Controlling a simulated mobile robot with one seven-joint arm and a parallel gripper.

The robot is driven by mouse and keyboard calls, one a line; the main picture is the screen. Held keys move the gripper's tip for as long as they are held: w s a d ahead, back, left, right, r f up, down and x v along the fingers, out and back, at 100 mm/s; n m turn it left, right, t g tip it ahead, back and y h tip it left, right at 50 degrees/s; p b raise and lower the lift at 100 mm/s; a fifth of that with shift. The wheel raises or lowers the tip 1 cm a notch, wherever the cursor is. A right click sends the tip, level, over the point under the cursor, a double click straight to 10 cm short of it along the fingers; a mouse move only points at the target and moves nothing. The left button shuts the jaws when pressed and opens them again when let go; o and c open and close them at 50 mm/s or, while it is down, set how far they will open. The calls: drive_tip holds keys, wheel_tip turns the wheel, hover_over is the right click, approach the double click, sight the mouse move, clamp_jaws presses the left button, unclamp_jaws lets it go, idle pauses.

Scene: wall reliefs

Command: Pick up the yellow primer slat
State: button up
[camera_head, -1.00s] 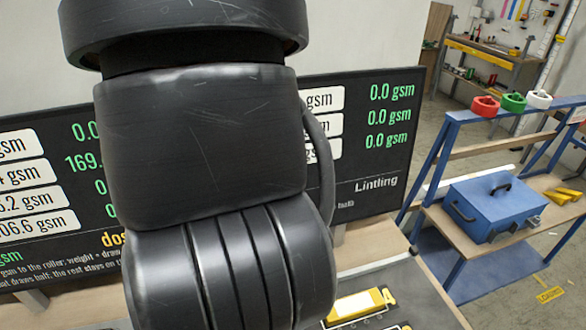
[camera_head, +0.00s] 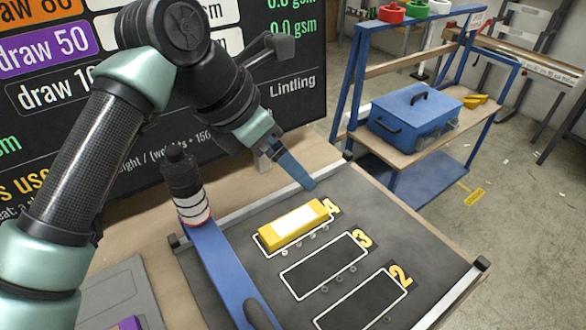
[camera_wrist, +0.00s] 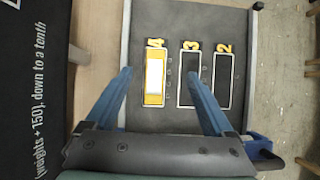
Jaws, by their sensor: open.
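The yellow primer slat (camera_head: 297,223), with a white label on top, lies flat in the outlined slot marked 4 on the dark grey board (camera_head: 410,250). In the wrist view the slat (camera_wrist: 154,99) shows between my fingers, below them and apart from them. My gripper (camera_head: 306,182) is open and empty, pointing down just above and behind the slat in the head view. In the wrist view its two blue fingers (camera_wrist: 158,75) stand wide apart. The outlined slots marked 3 (camera_head: 325,265) and 2 (camera_head: 362,303) are empty.
A blue bar (camera_head: 225,270) with a black knob crosses the board's left side. A raised edge runs along the board. A text panel (camera_head: 285,85) stands behind. A blue rack at right holds a blue toolbox (camera_head: 415,118).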

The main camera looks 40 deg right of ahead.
drive_tip(key=w+a+f+y, duration=0.1)
drive_tip(key=a+f+y, duration=0.1)
drive_tip(key=a+f, duration=0.1)
hover_over(294, 220)
drive_tip(key=a, duration=0.3)
drive_tip(key=f, duration=0.6)
drive_tip(key=shift+w+d+b, duration=0.2)
drive_tip(key=shift+d+b, duration=0.05)
drive_tip(key=shift+b, duration=0.1)
drive_tip(key=shift+s+x, duration=0.2)
drive_tip(key=shift+x, duration=2.7)
drive_tip(key=shift+a, duration=0.1)
clamp_jaws()
